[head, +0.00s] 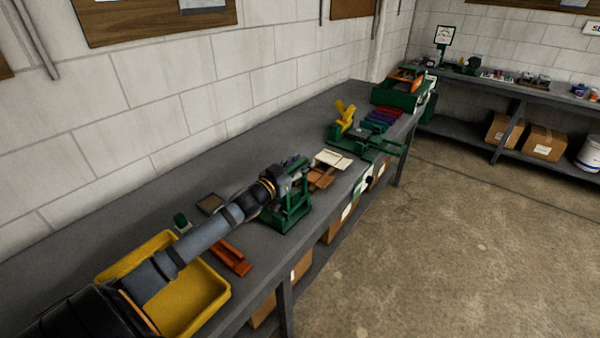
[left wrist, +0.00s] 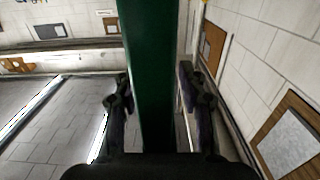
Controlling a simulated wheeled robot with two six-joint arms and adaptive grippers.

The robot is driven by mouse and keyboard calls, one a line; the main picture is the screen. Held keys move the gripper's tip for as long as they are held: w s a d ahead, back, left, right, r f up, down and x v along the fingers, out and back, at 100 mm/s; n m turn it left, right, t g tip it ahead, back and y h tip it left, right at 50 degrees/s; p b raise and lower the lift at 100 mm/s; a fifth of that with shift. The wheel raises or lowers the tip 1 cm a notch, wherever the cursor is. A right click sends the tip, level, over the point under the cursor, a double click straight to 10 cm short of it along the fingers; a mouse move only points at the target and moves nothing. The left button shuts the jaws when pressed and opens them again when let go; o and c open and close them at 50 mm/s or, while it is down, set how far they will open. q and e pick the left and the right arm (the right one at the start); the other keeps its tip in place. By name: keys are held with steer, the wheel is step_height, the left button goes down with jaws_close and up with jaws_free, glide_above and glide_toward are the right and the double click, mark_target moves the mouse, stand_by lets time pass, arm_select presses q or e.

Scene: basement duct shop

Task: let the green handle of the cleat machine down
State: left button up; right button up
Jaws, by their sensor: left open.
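The cleat machine, a green frame (head: 288,215), stands on the grey bench near the middle of the head view. My left arm reaches across from the lower left, and my left gripper (head: 290,168) is at the machine's top, hiding part of it. In the left wrist view a broad green bar, which looks like the green handle (left wrist: 147,70), runs from the top edge down between the two dark fingers of my left gripper (left wrist: 153,98). The fingers are open, with a gap visible on each side of the bar. My right gripper is not in view.
A yellow bin (head: 205,300) and an orange-red piece (head: 231,257) lie on the near bench. Beyond are brown and white plates (head: 332,159), a second green device with a yellow part (head: 344,115), and a green tray (head: 400,97). The concrete floor (head: 470,240) at right is clear.

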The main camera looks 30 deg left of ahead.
arm_select(q)
jaws_close()
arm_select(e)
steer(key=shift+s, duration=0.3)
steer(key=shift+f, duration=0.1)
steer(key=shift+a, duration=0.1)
